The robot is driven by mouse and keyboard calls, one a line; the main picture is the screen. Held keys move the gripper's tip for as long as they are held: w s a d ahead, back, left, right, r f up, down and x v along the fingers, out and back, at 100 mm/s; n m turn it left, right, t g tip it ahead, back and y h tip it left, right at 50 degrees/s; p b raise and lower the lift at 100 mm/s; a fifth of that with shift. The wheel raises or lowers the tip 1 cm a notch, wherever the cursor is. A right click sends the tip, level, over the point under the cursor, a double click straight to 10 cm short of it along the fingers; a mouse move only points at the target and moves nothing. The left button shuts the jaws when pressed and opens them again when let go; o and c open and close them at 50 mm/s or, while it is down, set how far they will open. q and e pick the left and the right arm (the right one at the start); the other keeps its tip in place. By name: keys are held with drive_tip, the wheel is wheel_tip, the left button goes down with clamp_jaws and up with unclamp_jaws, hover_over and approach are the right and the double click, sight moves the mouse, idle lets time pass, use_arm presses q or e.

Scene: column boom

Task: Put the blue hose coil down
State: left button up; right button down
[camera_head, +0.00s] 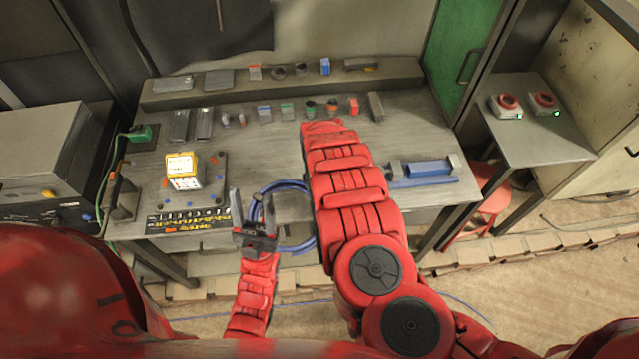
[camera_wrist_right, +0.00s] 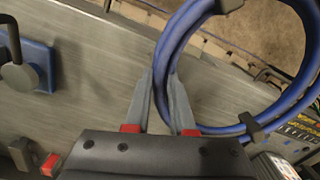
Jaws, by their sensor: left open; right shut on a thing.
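The blue hose coil (camera_head: 300,249) shows in the head view at the front edge of the workbench, partly hidden by my right arm. In the right wrist view the coil (camera_wrist_right: 285,108) is a ring of blue hose with dark ties. My right gripper (camera_wrist_right: 163,75) is shut on one side of that ring. In the head view the right gripper's fingers are hidden behind its red arm. My left gripper (camera_head: 252,207) is open, its fingers pointing up at the coil's left side. I cannot tell whether it touches the hose.
The grey workbench (camera_head: 235,148) has a plate with a yellow-white box (camera_head: 183,171) at left. Small parts line the back. A blue vise (camera_head: 425,170) stands at right. A side table (camera_head: 535,140) holds two red-topped devices. Bare bench shows left of my right arm.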

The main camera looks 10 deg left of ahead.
drive_tip(key=shift+w+f, duration=0.2)
drive_tip(key=shift+w, duration=0.8)
drive_tip(key=w+b, duration=0.1)
drive_tip(key=b, duration=0.1)
drive_tip(key=w+f+b, duration=0.1)
drive_tip(key=b, duration=0.1)
drive_tip(key=w+a+b, duration=0.1)
drive_tip(key=b, duration=0.1)
drive_tip(key=shift+w+f+b, duration=0.15)
drive_tip(key=shift+b, duration=0.2)
drive_tip(key=w+b, duration=0.1)
drive_tip(key=b, duration=0.5)
drive_tip(key=shift+w+a+r, duration=0.2)
drive_tip(key=shift+w, duration=0.2)
drive_tip(key=shift+w+r+b, duration=0.15)
drive_tip(key=shift+r+b, duration=0.1)
drive_tip(key=shift+b, duration=0.05)
wheel_tip(320, 180, down, 4)
drive_tip(key=b, duration=0.3)
drive_tip(key=shift+r+b, duration=0.2)
drive_tip(key=shift+b, duration=0.15)
drive_tip(key=shift+d+r, duration=0.1)
drive_tip(key=shift+r, duration=0.05)
